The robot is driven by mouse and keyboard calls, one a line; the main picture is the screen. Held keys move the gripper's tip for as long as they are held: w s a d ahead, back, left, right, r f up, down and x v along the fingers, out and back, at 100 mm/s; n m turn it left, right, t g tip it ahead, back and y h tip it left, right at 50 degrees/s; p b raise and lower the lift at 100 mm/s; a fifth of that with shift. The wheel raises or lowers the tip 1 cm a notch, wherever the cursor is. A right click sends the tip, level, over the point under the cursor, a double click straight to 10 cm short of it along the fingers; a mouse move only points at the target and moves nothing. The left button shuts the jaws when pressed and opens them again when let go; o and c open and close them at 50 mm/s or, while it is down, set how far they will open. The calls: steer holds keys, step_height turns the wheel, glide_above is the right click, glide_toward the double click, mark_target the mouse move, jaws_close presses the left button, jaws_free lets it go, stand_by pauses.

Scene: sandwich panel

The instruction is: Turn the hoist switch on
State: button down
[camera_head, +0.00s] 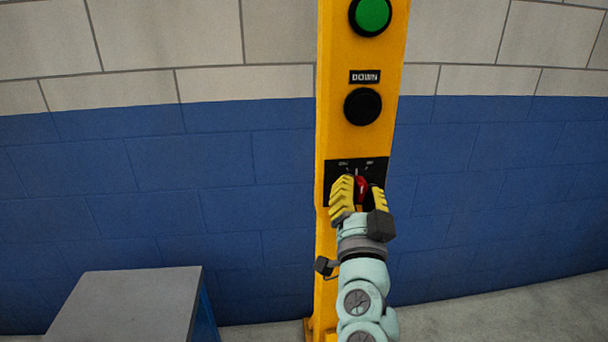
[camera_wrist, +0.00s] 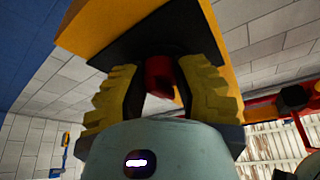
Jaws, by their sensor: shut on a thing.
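The hoist switch is a red knob (camera_head: 362,188) on a black plate (camera_head: 341,166), low on the yellow panel post (camera_head: 330,120). The plate has small white markings above the knob, too small to read surely. My gripper (camera_head: 361,190) is at the plate, its yellow ridged fingers on either side of the knob and shut on it. In the wrist view the red knob (camera_wrist: 159,76) shows between the fingers of my gripper (camera_wrist: 160,85). The fingers and wrist hide part of the knob, so I cannot tell its exact turn.
Above the switch are a black button (camera_head: 362,106) under a "DOWN" label and a green button (camera_head: 370,15). A grey-topped table or box (camera_head: 125,300) stands at lower left. A blue and white block wall (camera_head: 150,150) is behind. The floor at right is clear.

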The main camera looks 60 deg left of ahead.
steer(key=m+h, duration=0.1)
steer(key=m, duration=0.2)
steer(key=m+t+h+p, duration=0.1)
steer(key=m, duration=0.1)
steer(key=shift+s+a+r+m+p, duration=0.1)
steer(key=shift+s+m+p, duration=0.05)
steer(key=shift+m+p, duration=0.2)
steer(key=shift+m+h+p, duration=0.5)
steer(key=shift+m+h, duration=0.3)
steer(key=shift+m, duration=0.55)
steer(key=c, duration=0.6)
jaws_free()
